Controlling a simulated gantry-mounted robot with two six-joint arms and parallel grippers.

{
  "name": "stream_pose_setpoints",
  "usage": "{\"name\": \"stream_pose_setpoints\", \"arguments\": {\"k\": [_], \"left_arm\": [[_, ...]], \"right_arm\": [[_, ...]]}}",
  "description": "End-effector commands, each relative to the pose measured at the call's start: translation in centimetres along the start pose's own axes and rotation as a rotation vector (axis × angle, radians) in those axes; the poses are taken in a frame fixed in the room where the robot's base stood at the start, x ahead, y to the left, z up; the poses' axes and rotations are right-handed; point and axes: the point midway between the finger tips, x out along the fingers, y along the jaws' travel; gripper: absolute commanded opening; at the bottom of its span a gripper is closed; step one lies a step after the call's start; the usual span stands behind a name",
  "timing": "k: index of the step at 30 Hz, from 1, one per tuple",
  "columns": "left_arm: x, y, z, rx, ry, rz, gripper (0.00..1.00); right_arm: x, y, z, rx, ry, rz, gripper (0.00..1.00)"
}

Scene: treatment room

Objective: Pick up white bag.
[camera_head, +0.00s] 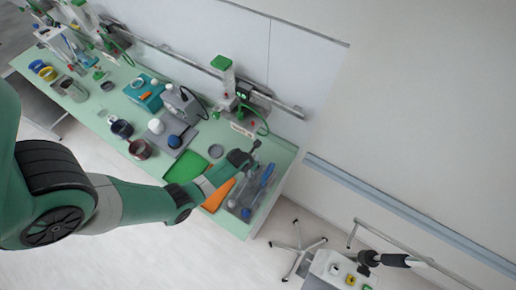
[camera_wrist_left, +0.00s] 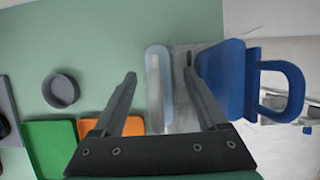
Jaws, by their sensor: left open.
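A pale, whitish, rounded item (camera_wrist_left: 158,60) lies on the green table in the left wrist view. It may be the white bag, but I cannot tell for sure. My left gripper (camera_wrist_left: 160,78) is open, with one finger on either side of this item in the picture; I see nothing held. In the head view my left gripper (camera_head: 252,150) is over the right end of the table. A blue item with a loop handle (camera_wrist_left: 225,80) lies close to the right finger. My right gripper is not in view.
A green tray (camera_wrist_left: 48,145), an orange tray (camera_wrist_left: 98,128) and a grey round dish (camera_wrist_left: 61,90) are to the left. Cups, bowls and devices crowd the table's (camera_head: 105,78) left part. A wall rail (camera_head: 195,66) runs behind. A wheeled stand (camera_head: 298,248) is on the floor.

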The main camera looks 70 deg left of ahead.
Motion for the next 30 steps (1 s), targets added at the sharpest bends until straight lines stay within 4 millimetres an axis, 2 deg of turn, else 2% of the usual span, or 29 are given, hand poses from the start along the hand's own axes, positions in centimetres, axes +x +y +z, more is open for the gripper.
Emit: {"name": "stream_pose_setpoints", "arguments": {"k": [4, 15, 17, 30], "left_arm": [[-0.15, -0.03, 0.09, 0.0, 0.0, 0.0, 0.75], [-0.15, -0.05, 0.09, 0.001, 0.0, -0.001, 0.08], [-0.15, -0.05, 0.09, 0.001, 0.0, -0.001, 0.0], [-0.14, -0.06, 0.08, 0.001, 0.0, -0.001, 0.0]], "right_arm": [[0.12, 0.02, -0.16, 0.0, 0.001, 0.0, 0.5], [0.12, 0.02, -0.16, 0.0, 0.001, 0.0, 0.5], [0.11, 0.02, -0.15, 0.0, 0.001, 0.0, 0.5], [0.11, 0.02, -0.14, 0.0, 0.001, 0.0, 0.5]]}}
